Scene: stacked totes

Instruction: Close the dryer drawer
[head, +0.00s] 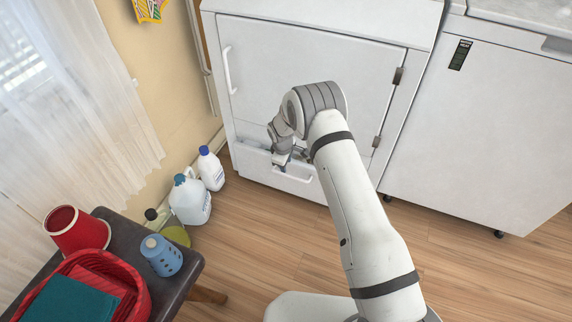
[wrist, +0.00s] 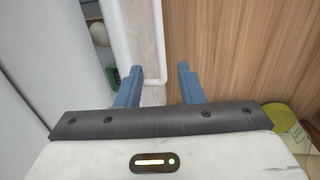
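The white dryer (head: 310,75) stands against the wall. Its low drawer (head: 255,170) is partly out at the bottom, with a white bar handle (head: 293,177) on its front. In the wrist view the drawer front (wrist: 147,35) runs up and down, and the handle (wrist: 157,80) shows between my fingers. My gripper (head: 287,160) is open at the drawer, and its blue fingers (wrist: 159,85) stand one on each side of the handle. I cannot tell whether they touch it. Small green and dark things (wrist: 99,33) lie inside the drawer gap.
A white jug (head: 190,202) and a white bottle (head: 210,170) stand on the floor left of the drawer. A dark bench (head: 185,270) holds a red basket, a red pot and a blue container. A white appliance (head: 490,120) stands right. Wooden floor before the drawer is clear.

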